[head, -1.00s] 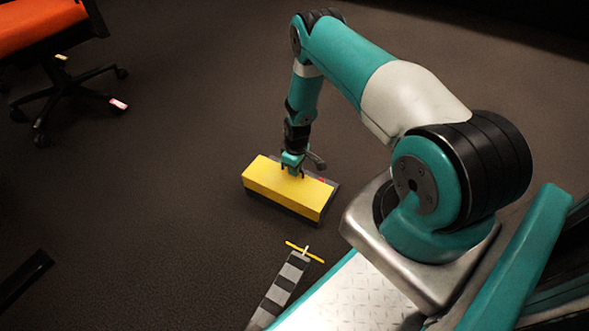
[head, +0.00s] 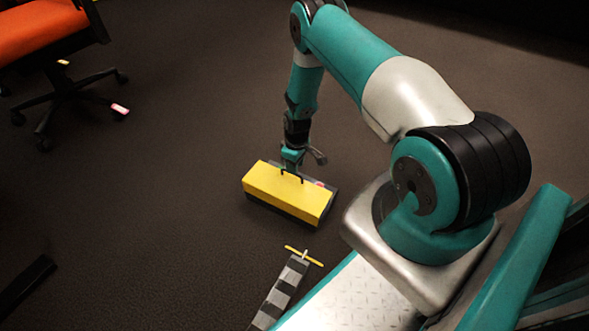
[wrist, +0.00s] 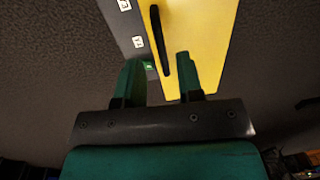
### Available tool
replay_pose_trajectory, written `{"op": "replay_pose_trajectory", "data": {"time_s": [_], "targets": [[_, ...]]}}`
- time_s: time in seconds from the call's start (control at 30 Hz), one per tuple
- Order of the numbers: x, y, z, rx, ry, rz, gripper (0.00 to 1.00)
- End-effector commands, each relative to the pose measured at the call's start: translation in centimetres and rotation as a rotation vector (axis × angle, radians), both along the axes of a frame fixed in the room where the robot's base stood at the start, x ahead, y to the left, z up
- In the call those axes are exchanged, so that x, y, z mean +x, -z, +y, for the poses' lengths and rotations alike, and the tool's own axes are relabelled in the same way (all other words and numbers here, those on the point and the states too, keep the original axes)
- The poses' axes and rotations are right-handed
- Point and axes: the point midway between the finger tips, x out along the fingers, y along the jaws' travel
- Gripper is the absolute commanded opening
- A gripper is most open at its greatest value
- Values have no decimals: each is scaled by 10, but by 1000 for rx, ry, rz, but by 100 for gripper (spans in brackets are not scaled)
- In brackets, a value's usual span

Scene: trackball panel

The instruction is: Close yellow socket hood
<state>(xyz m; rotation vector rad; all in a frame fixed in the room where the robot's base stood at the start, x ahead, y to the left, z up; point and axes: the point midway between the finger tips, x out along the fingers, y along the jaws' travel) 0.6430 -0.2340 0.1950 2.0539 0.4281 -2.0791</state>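The yellow socket hood (head: 285,190) is a long yellow cover on the low dark grey panel box (head: 275,210) on the floor. In the wrist view the yellow hood (wrist: 208,35) fills the top middle, with a slim black bar (wrist: 158,35) along its left side. My gripper (head: 291,174) points down at the hood's far edge. In the wrist view my gripper's fingers (wrist: 158,68) are apart, with the bar's lower end between them. I cannot tell whether they touch the hood or bar.
A striped grey piece with a yellow crossbar (head: 304,256) is near my base. An orange chair (head: 45,35) stands far left. The floor between is clear.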

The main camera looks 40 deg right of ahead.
Motion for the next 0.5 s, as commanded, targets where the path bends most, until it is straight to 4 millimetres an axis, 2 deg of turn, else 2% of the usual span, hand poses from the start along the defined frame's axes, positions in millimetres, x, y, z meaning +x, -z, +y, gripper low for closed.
{"op": "replay_pose_trajectory", "data": {"time_s": [0.03, 0.2, 0.4, 0.5], "targets": [[1, -22, -1, -1, 1, -1, 34], [2, -66, -5, -1, 1, -2, 34], [3, -105, -7, -1, 1, -1, 34], [3, -116, -8, -1, 1, 0, 34]]}}
